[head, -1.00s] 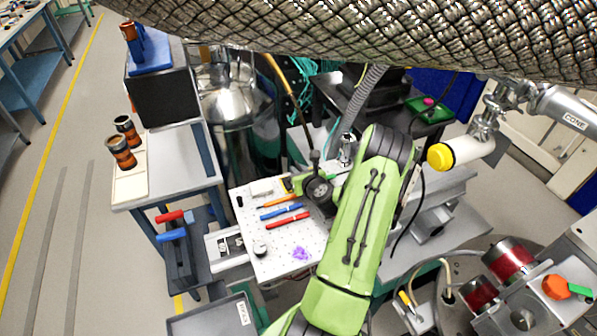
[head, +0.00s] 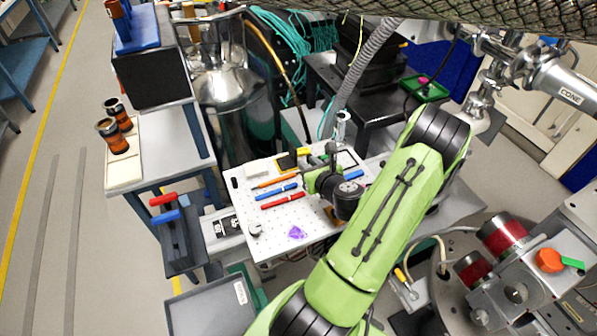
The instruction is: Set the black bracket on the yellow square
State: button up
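The black bracket (head: 286,162) appears as a small dark piece on the perforated white board, behind the pencils. The bracket seems to lie over part of the square, but how fully I cannot tell. My gripper (head: 314,177) is low over the board, just right of and in front of the bracket, with a small gap apparent between them. My green arm comes from the bottom of the picture. The fingers are small and partly hidden by my wrist, so their opening is unclear.
The white board (head: 270,215) also bears an orange pencil (head: 275,181), blue and red markers, a purple piece (head: 297,232) and a small knob (head: 255,229). A black-outlined square (head: 348,158) lies at its back right. A metal vessel (head: 222,80) stands behind.

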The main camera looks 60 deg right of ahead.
jog(key=w+a+r+n+g+y, duration=0.1)
jog(key=w+a+r+n+y, duration=0.2)
jog(key=a+n, duration=0.55)
jog(key=w+a+r+n+g+y, duration=0.1)
jog(key=w+a+r+n+y, duration=0.15)
jog(key=a+n, duration=0.6)
jog(key=w+a+r+n+g+y, duration=0.1)
jog(key=w+a+r+n+y, duration=0.2)
jog(key=a+n, duration=0.55)
jog(key=s+a+r+n+g, duration=0.1)
jog(key=s+a+r+n, duration=0.3)
jog(key=s+n, duration=0.4)
jog(key=s+a+r+n+g+h+p, duration=0.1)
jog(key=s+a+r+n+g, duration=0.1)
jog(key=s+a+r+n, duration=0.3)
jog(key=s+r+n, duration=0.2)
jog(key=s+n, duration=0.1)
jog(key=shift+n+p, duration=0.3)
jog(key=shift+n, duration=0.05)
jog(key=shift+h, duration=0.25)
